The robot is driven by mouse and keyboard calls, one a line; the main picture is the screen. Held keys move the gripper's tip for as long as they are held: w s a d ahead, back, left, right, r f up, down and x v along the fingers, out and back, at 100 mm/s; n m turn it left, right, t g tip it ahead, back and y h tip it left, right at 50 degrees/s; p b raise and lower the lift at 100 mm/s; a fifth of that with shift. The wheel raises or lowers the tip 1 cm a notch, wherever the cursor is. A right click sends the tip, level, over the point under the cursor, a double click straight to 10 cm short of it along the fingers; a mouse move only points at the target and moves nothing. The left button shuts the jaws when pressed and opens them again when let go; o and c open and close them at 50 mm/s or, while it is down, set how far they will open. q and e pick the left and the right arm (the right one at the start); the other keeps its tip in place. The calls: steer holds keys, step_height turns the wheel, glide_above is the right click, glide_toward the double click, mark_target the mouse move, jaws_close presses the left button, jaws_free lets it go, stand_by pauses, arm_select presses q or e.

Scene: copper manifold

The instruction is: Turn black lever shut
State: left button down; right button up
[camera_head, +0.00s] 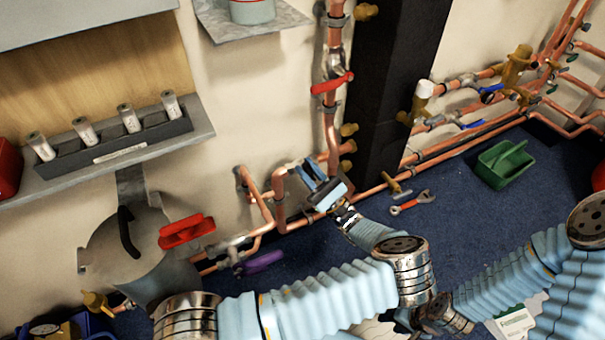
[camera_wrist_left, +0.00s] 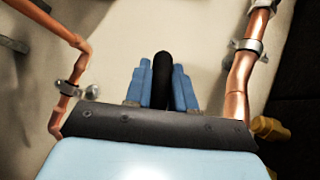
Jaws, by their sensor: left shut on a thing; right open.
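The black lever (camera_wrist_left: 163,78) shows in the left wrist view as a rounded dark handle pointing up between two blue fingers. My left gripper (camera_wrist_left: 162,90) is shut on it, one finger on each side. In the head view my left gripper (camera_head: 313,176) is at the copper pipes by the wall, left of the black column. There the lever is hidden by the gripper, and its valve body cannot be made out. My right arm shows at the lower right of the head view, but its gripper cannot be seen.
A vertical copper pipe (camera_head: 333,130) with a red lever (camera_head: 331,84) rises beside the black column (camera_head: 392,90). A wrench (camera_head: 411,202) and green basket (camera_head: 502,164) lie on blue floor.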

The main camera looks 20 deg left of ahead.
arm_select(q)
steer(key=shift+w+d+r+m+t+h+p, duration=0.1)
steer(key=shift+w+d+m+t+h, duration=0.25)
steer(key=shift+m+t, duration=1)
steer(key=shift+w+d+f+m+t+h+p, duration=0.15)
steer(key=shift+m+t+h, duration=0.3)
steer(key=shift+m+t, duration=0.95)
steer(key=shift+w+d+r+m+t+h+p, duration=0.15)
steer(key=shift+w+d+m+t+h, duration=0.2)
steer(key=shift+m+t, duration=1)
steer(key=c, duration=1.1)
jaws_free()
steer(key=shift+o, duration=0.2)
steer(key=b+v, duration=0.3)
steer(key=v, duration=1)
steer(key=shift+d+f, duration=0.2)
steer(key=shift+f, duration=0.15)
steer(key=shift+s+d, duration=0.1)
steer(key=shift+s, duration=0.05)
